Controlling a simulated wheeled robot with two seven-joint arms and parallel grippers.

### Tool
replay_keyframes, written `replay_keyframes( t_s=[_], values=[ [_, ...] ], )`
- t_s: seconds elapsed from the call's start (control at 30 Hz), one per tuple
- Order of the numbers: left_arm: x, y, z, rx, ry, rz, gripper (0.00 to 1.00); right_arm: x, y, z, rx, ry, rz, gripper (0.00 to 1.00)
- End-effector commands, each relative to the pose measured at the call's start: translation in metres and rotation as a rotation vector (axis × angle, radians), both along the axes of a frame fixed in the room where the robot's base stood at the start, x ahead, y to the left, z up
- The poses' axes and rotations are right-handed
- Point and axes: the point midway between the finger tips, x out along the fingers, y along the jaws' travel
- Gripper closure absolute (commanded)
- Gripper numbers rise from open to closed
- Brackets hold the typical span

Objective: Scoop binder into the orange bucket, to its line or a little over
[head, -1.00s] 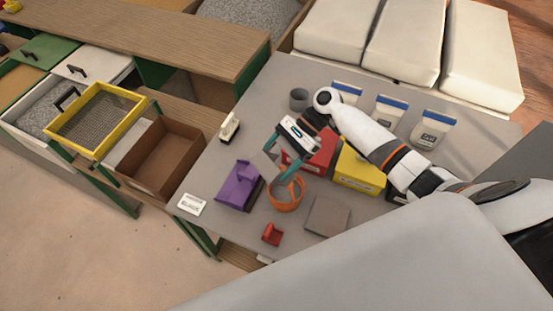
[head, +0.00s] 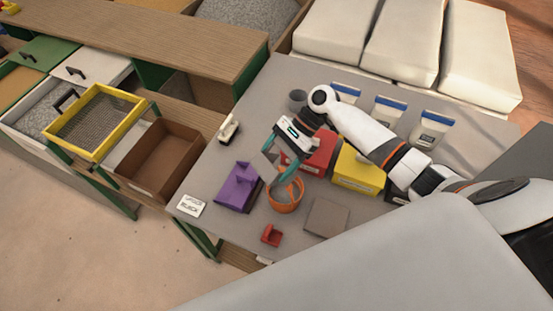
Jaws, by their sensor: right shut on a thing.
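The orange bucket (head: 286,207) stands on the grey table. Grey shows inside its rim, but I cannot read its level or see its line. My right gripper (head: 283,158) is just above and behind the bucket, shut on a teal and grey scoop (head: 267,165). The scoop is tilted, with its lower teal part at the bucket's rim; I cannot tell whether they touch. A purple box (head: 237,188) is left of the bucket. A red box (head: 320,150) and a yellow box (head: 355,172) are behind and to the right. Which holds binder is unclear. My left gripper is not in view.
A grey square plate (head: 326,217) and a small red piece (head: 271,236) lie near the front edge. A white card (head: 190,205) lies at the left corner. White-and-blue bags (head: 430,128) stand at the back. A brown bin (head: 160,155) and yellow sieve (head: 95,122) are left.

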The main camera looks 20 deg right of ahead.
Motion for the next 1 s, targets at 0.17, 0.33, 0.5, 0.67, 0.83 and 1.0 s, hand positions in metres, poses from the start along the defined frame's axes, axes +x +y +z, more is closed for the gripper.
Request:
replay_keyframes(
  t_s=[0.17, 0.33, 0.5, 0.67, 0.83, 1.0],
  values=[
    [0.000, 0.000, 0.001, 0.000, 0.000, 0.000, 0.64, 0.001, 0.001, 0.021, -0.306, -0.080, 0.007, 0.69],
    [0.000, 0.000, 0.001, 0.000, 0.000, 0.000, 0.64, 0.001, 0.002, 0.037, -0.606, -0.142, 0.005, 0.69],
    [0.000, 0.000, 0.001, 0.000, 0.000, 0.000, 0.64, 0.001, 0.001, 0.046, -0.801, -0.174, 0.002, 0.69],
    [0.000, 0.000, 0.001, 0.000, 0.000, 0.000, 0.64, 0.000, 0.000, 0.046, -0.830, -0.176, -0.001, 0.69],
    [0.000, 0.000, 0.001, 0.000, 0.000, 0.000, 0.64, 0.000, 0.000, 0.046, -0.828, -0.175, -0.001, 0.69],
    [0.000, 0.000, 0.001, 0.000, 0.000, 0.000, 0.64, 0.000, 0.000, 0.046, -0.827, -0.176, 0.000, 0.69]
  ],
)
